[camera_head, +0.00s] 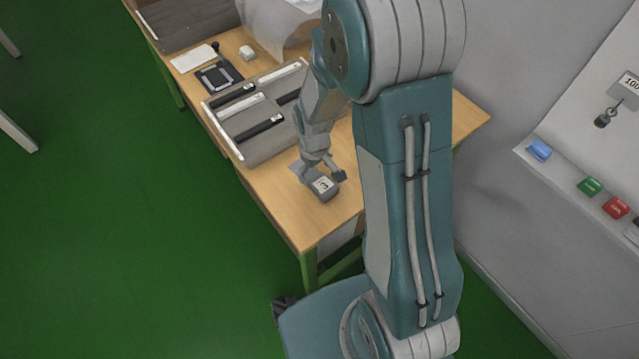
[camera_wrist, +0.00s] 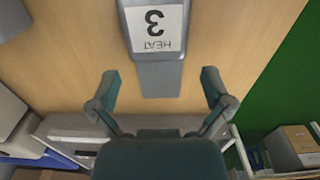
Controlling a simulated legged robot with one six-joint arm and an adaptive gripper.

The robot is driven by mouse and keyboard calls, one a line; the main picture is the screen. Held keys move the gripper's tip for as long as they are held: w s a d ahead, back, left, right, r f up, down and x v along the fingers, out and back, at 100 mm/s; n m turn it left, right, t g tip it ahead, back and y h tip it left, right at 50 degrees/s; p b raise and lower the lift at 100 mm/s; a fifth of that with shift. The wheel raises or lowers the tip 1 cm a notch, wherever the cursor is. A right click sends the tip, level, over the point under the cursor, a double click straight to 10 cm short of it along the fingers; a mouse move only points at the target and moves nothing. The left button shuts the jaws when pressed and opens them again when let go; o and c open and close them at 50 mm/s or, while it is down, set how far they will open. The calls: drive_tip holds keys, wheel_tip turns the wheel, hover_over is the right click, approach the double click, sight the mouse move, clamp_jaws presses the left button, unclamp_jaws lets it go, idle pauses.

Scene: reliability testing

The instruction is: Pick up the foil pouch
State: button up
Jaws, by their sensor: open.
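A grey item with a white label reading HEAT and 3, which I take to be the foil pouch (camera_head: 322,194), lies on the wooden table (camera_head: 280,205) near its front end. In the wrist view the pouch (camera_wrist: 160,82) is at the top centre. Its label is upside down there, and its upper end is cut off by the frame. My gripper (camera_head: 322,174) is open, close above the pouch. In the wrist view my gripper's fingers (camera_wrist: 160,80) are spread on either side of the pouch's narrower grey end, with nothing gripped. I cannot tell the exact height gap.
A grey tray (camera_head: 238,150) with black and white bars lies behind the pouch. A dark device (camera_head: 216,77), a white card (camera_head: 193,58) and a clear plastic bag (camera_head: 277,27) are farther back. A wall ledge (camera_head: 560,172) at right holds coloured items. Bare tabletop lies in front.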

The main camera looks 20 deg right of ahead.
sight(313, 177)
wheel_tip(313, 177, down, 2)
drive_tip(key=shift+s+f, duration=0.1)
drive_tip(key=shift+f, duration=0.15)
drive_tip(key=shift+d+f, duration=0.1)
drive_tip(key=shift+f, duration=0.1)
drive_tip(key=shift+d, duration=0.2)
drive_tip(key=c, duration=0.8)
drive_tip(key=shift+a, duration=0.2)
drive_tip(key=shift+c, duration=0.3)
drive_tip(key=shift+r, duration=0.1)
